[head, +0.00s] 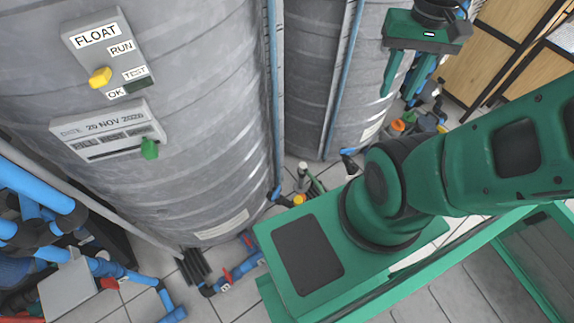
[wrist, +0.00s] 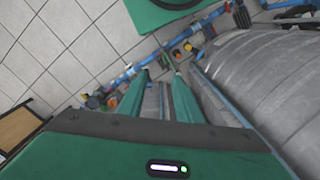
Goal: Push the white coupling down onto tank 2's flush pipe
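My gripper (head: 398,95) is at the upper right of the head view, in front of the second grey tank (head: 318,80). Its two green fingers point down and stand apart. In the wrist view the gripper (wrist: 158,76) also shows a gap between its fingers, and I see nothing held there. A small pale piece (head: 303,168) sits among fittings at the floor between the tanks. I cannot tell whether it is the white coupling. Tank 2's number and its flush pipe cannot be made out for certain.
A large grey tank (head: 190,130) with a float panel (head: 110,45) and a date panel (head: 108,130) fills the left. Blue pipes (head: 35,195) crowd the lower left. Orange-capped fittings (head: 398,125) stand low near the second tank. Wooden cabinets (head: 510,35) stand upper right. Tiled floor (wrist: 60,45) is open.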

